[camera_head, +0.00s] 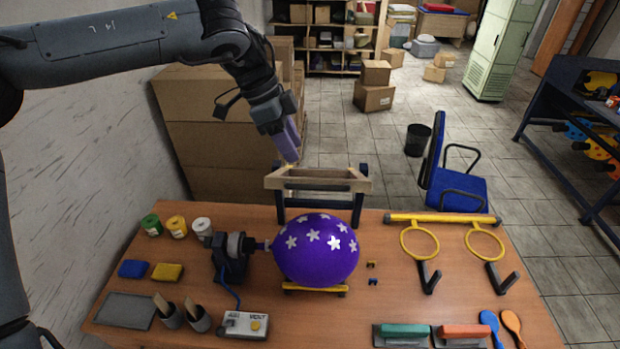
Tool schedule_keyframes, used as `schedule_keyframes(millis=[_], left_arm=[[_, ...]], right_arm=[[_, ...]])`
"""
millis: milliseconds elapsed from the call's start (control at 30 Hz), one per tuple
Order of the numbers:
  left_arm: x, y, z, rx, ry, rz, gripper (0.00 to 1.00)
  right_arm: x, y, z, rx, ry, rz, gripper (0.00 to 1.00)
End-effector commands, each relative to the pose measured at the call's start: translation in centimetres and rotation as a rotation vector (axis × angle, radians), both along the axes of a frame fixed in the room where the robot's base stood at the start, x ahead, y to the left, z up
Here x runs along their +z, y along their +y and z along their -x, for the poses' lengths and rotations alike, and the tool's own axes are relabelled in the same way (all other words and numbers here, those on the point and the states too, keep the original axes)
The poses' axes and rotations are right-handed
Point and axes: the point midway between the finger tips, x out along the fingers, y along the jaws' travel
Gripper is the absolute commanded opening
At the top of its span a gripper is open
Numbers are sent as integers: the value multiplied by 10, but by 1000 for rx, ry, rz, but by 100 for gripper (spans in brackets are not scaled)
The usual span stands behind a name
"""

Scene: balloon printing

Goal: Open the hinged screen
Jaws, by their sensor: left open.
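The hinged screen (320,184) is a pale wooden frame on a dark stand (280,208) at the back edge of the table. It is seen at a steep angle, standing behind the balloon rather than lying over it. My left gripper (289,155) has purple fingers and points down just above the frame's back left part. It is open and nothing shows between its fingers; whether it touches the frame is unclear. A purple balloon (316,250) with white stars rests on a yellow holder in front of the screen. My right gripper is out of view.
A dark pump (229,259) adjoins the balloon's left side. Paint jars (176,226), sponges and a grey plate lie at left on the table (380,295). Yellow rings (419,240) stand at right; squeegees (404,334) lie at front right. Cardboard boxes (215,140) stand behind.

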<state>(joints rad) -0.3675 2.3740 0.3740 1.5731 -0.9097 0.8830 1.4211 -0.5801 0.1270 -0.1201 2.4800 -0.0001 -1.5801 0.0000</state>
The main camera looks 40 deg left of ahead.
Motion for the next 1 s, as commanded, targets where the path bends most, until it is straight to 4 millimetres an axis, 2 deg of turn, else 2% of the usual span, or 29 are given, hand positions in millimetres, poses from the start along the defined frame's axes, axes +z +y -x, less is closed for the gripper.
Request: schedule_keyframes(millis=[600, 800, 1000], left_arm=[[-79, -26, -19, 0, 1, 4, 42], [-92, -30, -22, 0, -2, 4, 42], [-94, -31, -23, 0, -3, 4, 42]], right_arm=[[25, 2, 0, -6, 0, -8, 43], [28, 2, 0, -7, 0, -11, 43], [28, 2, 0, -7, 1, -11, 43]])
